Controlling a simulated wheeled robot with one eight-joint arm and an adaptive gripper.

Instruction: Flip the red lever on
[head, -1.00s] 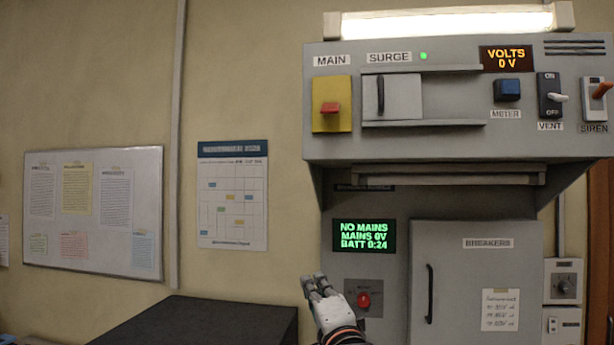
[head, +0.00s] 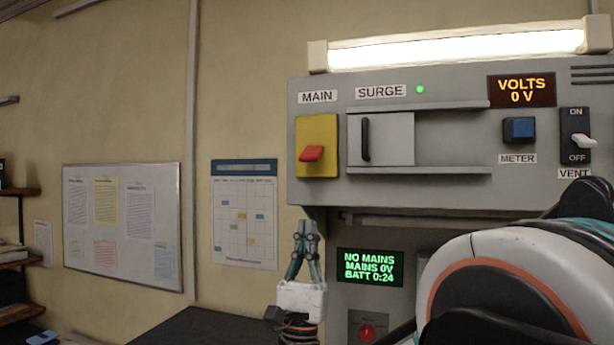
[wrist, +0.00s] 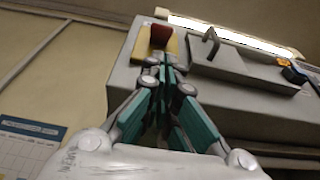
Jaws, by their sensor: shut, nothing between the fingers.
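The red lever (head: 312,153) sticks out of a yellow plate (head: 318,128) under the MAIN label, at the left end of the grey console (head: 300,190). The lever's red handle also shows in the wrist view (wrist: 160,35), just beyond the fingertips. My gripper (head: 306,226) is shut and empty, pointing up below the yellow plate. In the head view its tips are apart from the lever. In the wrist view (wrist: 163,68) the fingers partly cover the lower part of the yellow plate.
A sliding cover with a black handle (head: 365,139) sits right of the lever under SURGE. A blue METER button (head: 519,129) and VENT switch (head: 581,141) are farther right. A green screen (head: 370,266) reads NO MAINS. A red knob (head: 367,331) is below it.

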